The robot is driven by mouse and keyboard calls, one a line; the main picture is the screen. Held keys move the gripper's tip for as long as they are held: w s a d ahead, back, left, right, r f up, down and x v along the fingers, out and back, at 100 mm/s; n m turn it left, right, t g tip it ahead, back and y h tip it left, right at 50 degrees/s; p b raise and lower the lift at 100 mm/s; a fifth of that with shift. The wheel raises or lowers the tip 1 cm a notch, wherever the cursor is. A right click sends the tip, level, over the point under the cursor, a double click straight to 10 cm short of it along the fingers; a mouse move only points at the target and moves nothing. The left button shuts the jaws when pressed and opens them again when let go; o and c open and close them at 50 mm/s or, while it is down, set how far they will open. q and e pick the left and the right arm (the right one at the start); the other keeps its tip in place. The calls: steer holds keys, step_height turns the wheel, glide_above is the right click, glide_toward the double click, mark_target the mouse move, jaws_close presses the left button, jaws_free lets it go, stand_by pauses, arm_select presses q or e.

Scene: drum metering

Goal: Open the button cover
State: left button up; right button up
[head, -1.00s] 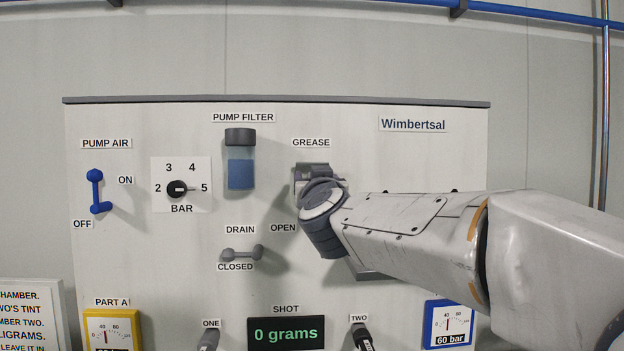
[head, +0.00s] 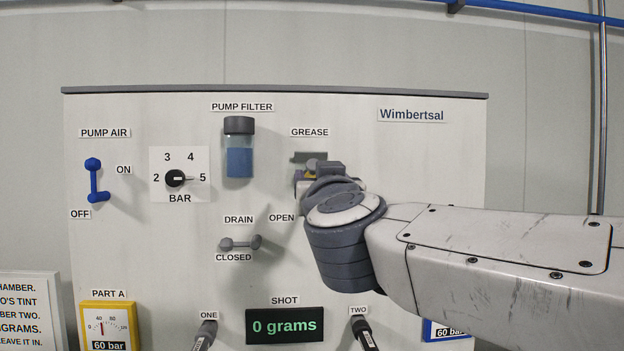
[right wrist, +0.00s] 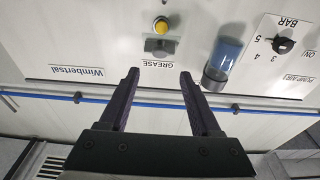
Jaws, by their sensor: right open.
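The grey button cover (head: 310,157) is below the GREASE label on the panel, partly hidden by my right arm in the head view. In the right wrist view, which is upside down, the cover (right wrist: 160,46) sits between the GREASE label and a round yellow button (right wrist: 161,25). The button's face is bare there, and the cover appears raised off it. My right gripper (right wrist: 158,74) is open and empty, its two dark fingers apart and pointing toward the panel near the GREASE label. In the head view its fingertips are hidden behind my wrist. My left gripper is not in view.
The pump filter (head: 239,148) is left of the cover, with the BAR dial (head: 176,178) and blue pump air lever (head: 95,182) farther left. The drain lever (head: 240,243) is lower left. The shot display (head: 285,326) is below.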

steer(key=shift+f, duration=0.1)
steer(key=c, duration=0.6)
steer(key=shift+f+m+b, duration=0.25)
steer(key=shift+m+b, duration=0.25)
jaws_close()
steer(key=m+t+b, duration=0.2)
steer(key=m+b, duration=0.9)
steer(key=m, duration=0.4)
glide_toward(311, 175)
step_height(311, 175, down, 2)
steer(key=s, duration=0.3)
step_height(311, 175, down, 6)
steer(key=m+t+b, duration=0.2)
steer(key=m+b, duration=1)
steer(key=m, duration=0.9)
steer(key=shift+m+h, duration=0.3)
steer(key=shift+h, duration=0.1)
steer(key=shift+w+r+p, duration=2.1)
steer(key=shift+r+p, duration=0.2)
steer(key=shift+p, duration=0.15)
steer(key=shift+w+r+p, duration=2.15)
steer(key=shift+r+p, duration=0.2)
steer(key=shift+p, duration=0.1)
